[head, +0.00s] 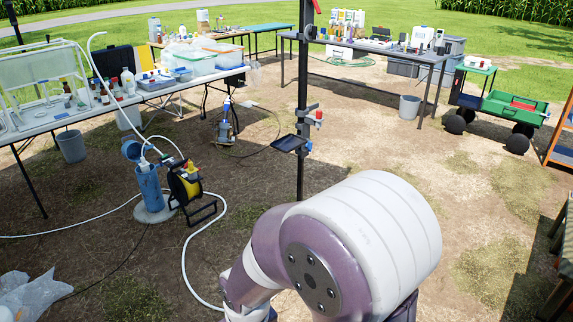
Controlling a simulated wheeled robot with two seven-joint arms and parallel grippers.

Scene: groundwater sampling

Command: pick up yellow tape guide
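A black reel with a yellow drum (185,186) stands on the ground in a black frame, just right of the blue well pipe (149,187). A small yellow piece (191,167) shows at the top of the reel and may be the yellow tape guide; it is too small to be sure. The blue well cap (132,150) is tilted open beside the pipe top. Neither gripper is in view. Only a large purple and white link of my arm shows at the bottom centre.
A long white table (45,122) with bottles and bins stands at left, with another table (375,47) at back right. A black pole (302,100) carries a small tray (290,143). A white hose (185,262) curves along the ground. A green cart (512,108) stands at right.

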